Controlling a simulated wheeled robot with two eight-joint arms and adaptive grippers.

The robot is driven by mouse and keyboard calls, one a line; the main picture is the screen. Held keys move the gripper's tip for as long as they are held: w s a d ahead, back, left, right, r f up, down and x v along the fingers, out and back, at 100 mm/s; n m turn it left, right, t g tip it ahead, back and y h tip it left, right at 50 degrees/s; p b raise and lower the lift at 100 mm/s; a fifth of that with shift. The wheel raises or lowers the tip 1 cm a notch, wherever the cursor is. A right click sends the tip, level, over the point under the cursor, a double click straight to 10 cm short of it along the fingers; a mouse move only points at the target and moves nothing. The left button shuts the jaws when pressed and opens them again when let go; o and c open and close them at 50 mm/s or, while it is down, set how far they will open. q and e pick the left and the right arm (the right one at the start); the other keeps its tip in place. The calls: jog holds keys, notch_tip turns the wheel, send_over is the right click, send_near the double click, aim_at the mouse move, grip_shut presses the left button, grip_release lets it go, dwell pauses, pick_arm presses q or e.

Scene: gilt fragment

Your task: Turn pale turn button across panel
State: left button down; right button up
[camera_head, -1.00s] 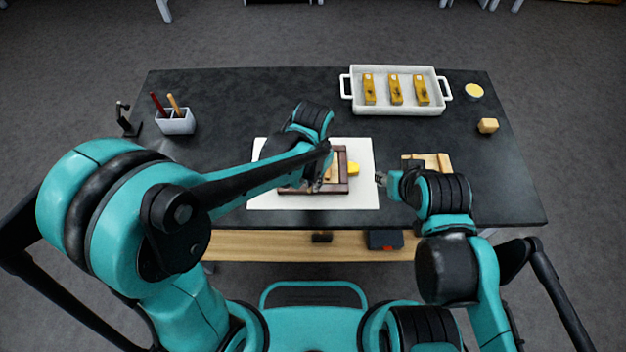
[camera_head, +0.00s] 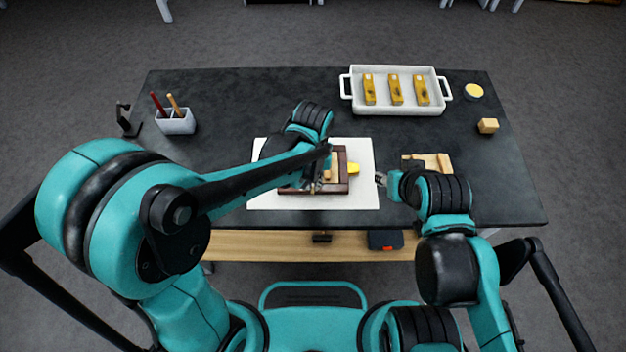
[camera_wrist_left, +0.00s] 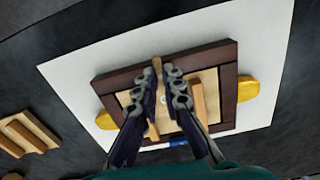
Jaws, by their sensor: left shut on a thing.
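A dark wooden frame (camera_head: 343,184) with a pale panel (camera_wrist_left: 209,82) inside lies flat on a white sheet (camera_head: 362,195). In the left wrist view, a narrow pale turn button (camera_wrist_left: 157,67) stands between the fingers of my left gripper (camera_wrist_left: 165,88). The gripper is shut on it, and the fingers hide much of its sides. A second pale wooden bar (camera_wrist_left: 198,101) lies on the panel just right of the fingers. In the head view my left gripper (camera_head: 315,187) is over the frame. My right gripper (camera_head: 381,179) hangs right of the sheet, its jaws too small to read.
Yellow pieces (camera_wrist_left: 247,88) stick out at the frame's sides. A pale wooden piece (camera_head: 443,160) lies near my right arm. A white tray (camera_head: 350,101) with yellow blocks is at the back right. A pen cup (camera_head: 176,126) stands at the left. The back middle table is clear.

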aim_at(313, 185)
dwell(0.3)
pick_arm(q)
jog(key=c, duration=1.6)
grip_release()
jog(key=shift+c, duration=0.2)
notch_tip(313, 185, up, 12)
jog(key=shift+a, duration=0.1)
jog(key=s+a+t, duration=0.2)
jog(key=a+t, duration=0.1)
jog(key=a, duration=0.5)
jog(key=s+a+t, duration=0.3)
jog(key=a+t, duration=0.1)
jog(key=a, duration=0.5)
jog(key=shift+s+a+n, duration=0.3)
jog(key=shift+n, duration=0.1)
